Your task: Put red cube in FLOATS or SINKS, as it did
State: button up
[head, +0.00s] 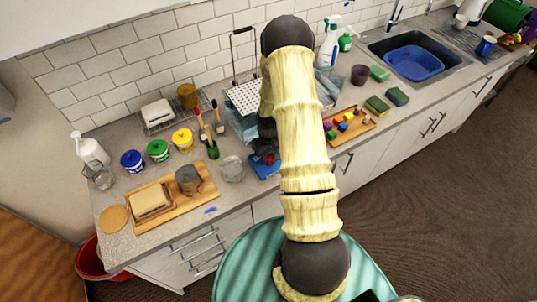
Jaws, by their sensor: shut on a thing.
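My gripper (266,150) is at the counter's front, left of my pale arm, which covers much of the middle. It is shut on a small red cube (269,159), just above a blue mat or tray (262,172) near the counter edge. The fingers are small and dark, and part of the cube is hidden. I cannot tell whether the cube touches the blue surface. No FLOATS or SINKS lettering can be read in the head view. A bluish clear tank (238,122) stands behind the gripper, with a white perforated rack (245,98) above it, partly hidden by my arm.
A wooden tray (368,123) with several coloured blocks lies right of my arm. A clear glass (232,169) stands close left of the blue surface. Left are a cutting board (204,190) with bread and a mug, and lidded jars. Sponges and a sink are right.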

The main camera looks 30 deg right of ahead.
aim_at(269, 156)
jog(key=shift+d+f, duration=0.1)
jog(key=shift+f, duration=0.15)
jog(key=o, duration=1)
jog(key=shift+o, duration=0.2)
notch_tip(269, 156, up, 12)
jog(key=b, duration=0.3)
jog(key=shift+r+b, duration=0.25)
jog(key=shift+b, duration=0.15)
